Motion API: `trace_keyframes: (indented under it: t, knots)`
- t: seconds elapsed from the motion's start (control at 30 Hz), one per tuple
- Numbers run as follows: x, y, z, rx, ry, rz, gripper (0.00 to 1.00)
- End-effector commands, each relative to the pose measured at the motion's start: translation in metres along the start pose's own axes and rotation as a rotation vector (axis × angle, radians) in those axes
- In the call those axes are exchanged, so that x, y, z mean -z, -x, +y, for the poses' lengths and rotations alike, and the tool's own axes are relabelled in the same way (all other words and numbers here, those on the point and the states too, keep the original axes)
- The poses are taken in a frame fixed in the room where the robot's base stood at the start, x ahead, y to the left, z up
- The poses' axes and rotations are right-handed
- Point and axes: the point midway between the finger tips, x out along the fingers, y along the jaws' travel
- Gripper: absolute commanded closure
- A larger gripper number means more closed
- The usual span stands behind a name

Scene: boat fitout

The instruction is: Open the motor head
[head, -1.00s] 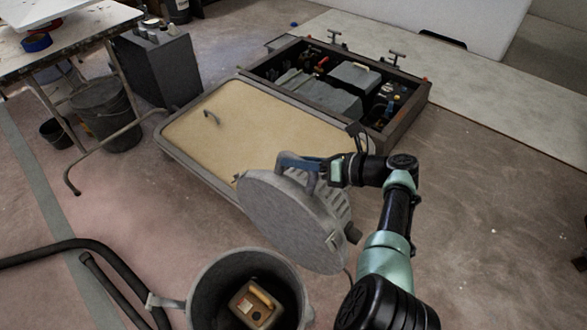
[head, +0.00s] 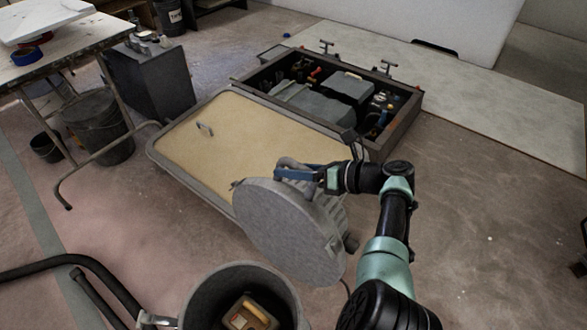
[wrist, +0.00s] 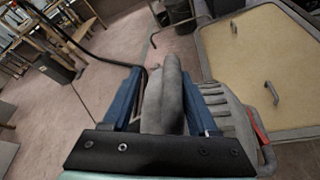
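The motor head (head: 282,233) is a thick, round grey lid with ribbed sides. It stands steeply tilted on edge, swung up off the grey drum (head: 198,302), whose mouth is open. A tan item with a yellow handle (head: 250,312) sits inside the drum. My gripper (head: 292,174) is at the top of the motor head, with its blue fingers on the grey handle. In the wrist view the handle (wrist: 163,103) runs between both fingers, and ribs of the head show at the right. The joint between head and drum is hard to make out.
A tan hatch panel (head: 215,150) lies behind the motor head. Beyond it is an open engine box (head: 393,137). A worktable (head: 70,47) stands at the left, above a black bucket (head: 98,122). A black hose (head: 50,261) lies at the lower left.

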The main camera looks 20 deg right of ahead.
Motion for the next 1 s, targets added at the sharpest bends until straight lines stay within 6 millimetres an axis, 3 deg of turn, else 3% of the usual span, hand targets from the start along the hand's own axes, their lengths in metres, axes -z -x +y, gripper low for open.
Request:
trace_keyframes:
  t: [0.27, 0.7, 1.0]
  knots:
    - [-0.002, 0.014, 0.001, -0.001, -0.002, 0.0, 0.43]
    - [-0.002, 0.105, 0.001, 0.002, -0.001, -0.001, 0.43]
    - [0.0, 0.13, 0.0, 0.0, 0.0, -0.001, 0.43]
